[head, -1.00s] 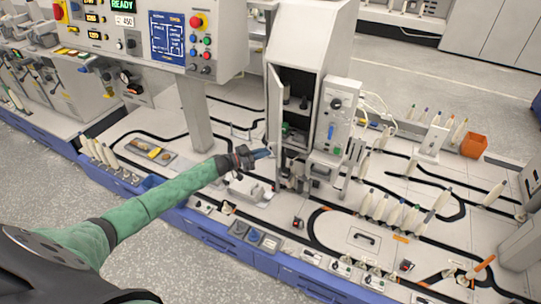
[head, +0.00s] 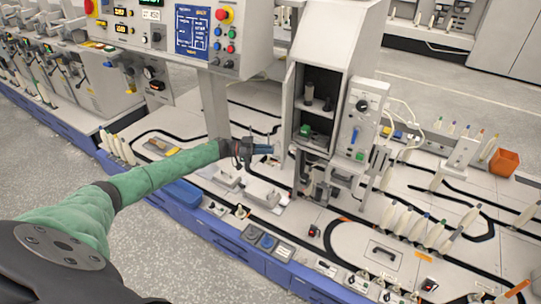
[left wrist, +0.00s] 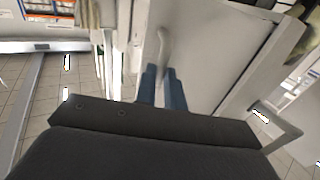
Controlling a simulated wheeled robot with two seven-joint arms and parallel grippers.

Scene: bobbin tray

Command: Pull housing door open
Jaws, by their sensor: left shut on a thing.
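The white housing (head: 325,40) stands upright right of centre in the head view. Its door (head: 289,95) is open and shows almost edge-on at the left of the dark opening. In the left wrist view the pale door panel (left wrist: 215,45) fills the upper middle, with a slim upright handle (left wrist: 162,42) on it. My left gripper (head: 270,149) is beside the door's lower part. Its blue fingers (left wrist: 164,80) are closed at the handle's lower end; the exact contact is partly hidden. My right gripper is in neither view now.
Inside the housing are dark bobbin-like parts and a green piece (head: 306,130). A control box with a black knob (head: 362,106) is on its right side. A large control panel (head: 235,40) hangs at the left. Several white bobbins (head: 415,228) stand at the right.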

